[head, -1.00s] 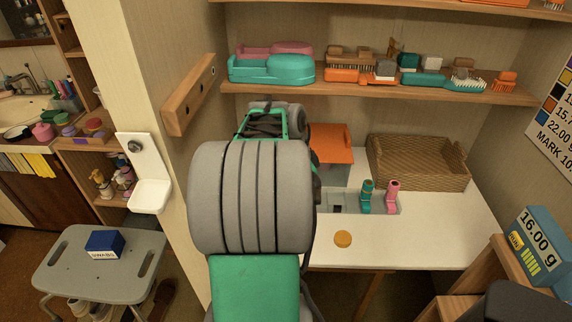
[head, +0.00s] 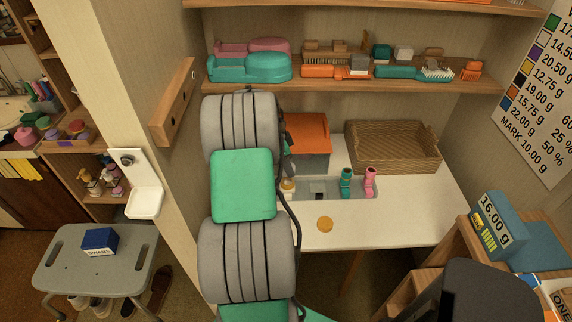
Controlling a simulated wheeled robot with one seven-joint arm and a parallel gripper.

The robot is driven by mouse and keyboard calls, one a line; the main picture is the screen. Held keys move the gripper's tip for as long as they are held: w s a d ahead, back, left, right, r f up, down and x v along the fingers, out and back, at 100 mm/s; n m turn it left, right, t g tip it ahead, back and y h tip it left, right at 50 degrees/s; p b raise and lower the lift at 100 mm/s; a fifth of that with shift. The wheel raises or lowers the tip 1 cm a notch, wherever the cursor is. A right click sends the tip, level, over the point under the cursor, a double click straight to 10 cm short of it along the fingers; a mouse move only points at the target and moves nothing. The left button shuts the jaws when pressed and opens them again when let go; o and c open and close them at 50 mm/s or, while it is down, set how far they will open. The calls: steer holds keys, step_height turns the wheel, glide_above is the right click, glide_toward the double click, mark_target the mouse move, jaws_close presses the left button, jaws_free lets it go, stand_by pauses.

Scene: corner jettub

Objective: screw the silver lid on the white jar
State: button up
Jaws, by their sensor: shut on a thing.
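I cannot make out the silver lid or the white jar in the head view. My own arm covers the left part of the white table (head: 400,222). A small pale and yellowish thing (head: 288,184) shows just past the arm's right edge, by the grey tray. It is too small and too covered to name. My gripper is hidden behind my arm, so its fingers and anything in them do not show.
A grey recessed tray (head: 320,188) holds a teal bottle (head: 346,183) and a pink bottle (head: 370,182). An orange disc (head: 325,224) lies near the table's front edge. An orange-lidded box (head: 308,140) and a wicker basket (head: 393,147) stand behind. The table's right part is clear.

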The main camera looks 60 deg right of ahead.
mark_target(286, 183)
steer(key=shift+f+b, duration=2.05)
steer(key=shift+f, duration=0.45)
steer(key=shift+f, duration=0.1)
stand_by(0.4)
steer(key=shift+b, duration=0.35)
steer(key=shift+d+f+m+g+b, duration=0.1)
steer(key=shift+f+m+g+b, duration=0.2)
steer(key=shift+m+b, duration=0.5)
steer(key=m+y+b, duration=0.1)
steer(key=m, duration=0.2)
steer(key=shift+w, duration=0.1)
steer(key=shift+r+m, duration=0.2)
steer(key=shift+m, duration=0.5)
